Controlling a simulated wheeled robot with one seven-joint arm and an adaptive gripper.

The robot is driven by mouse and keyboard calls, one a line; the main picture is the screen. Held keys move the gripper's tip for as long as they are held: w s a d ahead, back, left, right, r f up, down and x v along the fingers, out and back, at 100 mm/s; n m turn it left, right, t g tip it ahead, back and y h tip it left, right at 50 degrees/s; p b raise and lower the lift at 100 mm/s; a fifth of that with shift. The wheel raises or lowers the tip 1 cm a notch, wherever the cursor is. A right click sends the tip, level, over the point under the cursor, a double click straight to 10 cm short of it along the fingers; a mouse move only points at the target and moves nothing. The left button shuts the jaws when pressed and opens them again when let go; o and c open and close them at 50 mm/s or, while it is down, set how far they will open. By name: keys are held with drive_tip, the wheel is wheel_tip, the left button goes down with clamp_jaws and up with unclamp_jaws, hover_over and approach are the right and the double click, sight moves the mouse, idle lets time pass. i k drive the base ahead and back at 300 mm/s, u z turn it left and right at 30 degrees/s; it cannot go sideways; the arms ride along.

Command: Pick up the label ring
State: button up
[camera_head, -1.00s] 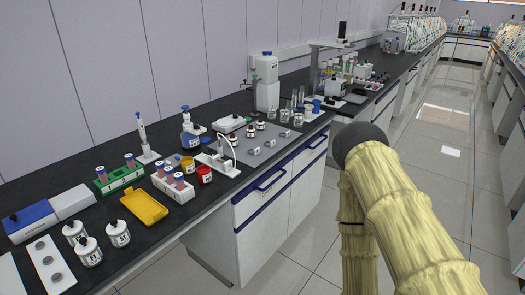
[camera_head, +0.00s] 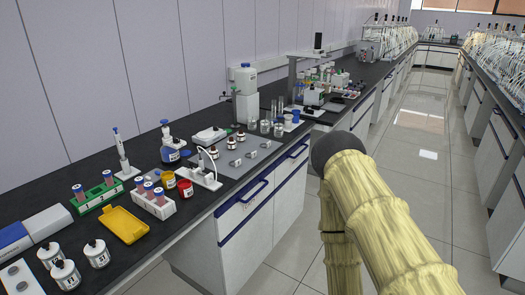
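Several small pale pieces stand in a row on a grey mat (camera_head: 222,179) on the black bench; one of them (camera_head: 251,154) may be the label ring, but they are too small to tell. Small dark-capped bottles (camera_head: 229,143) with white labels stand behind them. My arm, with a pale yellow ribbed cover and a dark rounded joint, rises at the lower right, over the aisle and apart from the bench items. My gripper does not show in this view.
The bench (camera_head: 146,249) holds a yellow tray (camera_head: 123,225), tube racks (camera_head: 153,203), white jars (camera_head: 97,254), a red jar (camera_head: 185,188) and a large white bottle (camera_head: 245,92). White cabinets (camera_head: 233,232) stand below. The tiled aisle (camera_head: 420,150) is clear to the right.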

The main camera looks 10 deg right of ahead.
sight(238, 163)
drive_tip(key=z, duration=0.55)
drive_tip(key=k, duration=1.25)
drive_tip(key=z, duration=0.9)
drive_tip(key=i, duration=1.35)
drive_tip(key=u, duration=0.5)
drive_tip(key=i, duration=0.95)
drive_tip(key=u, duration=0.9)
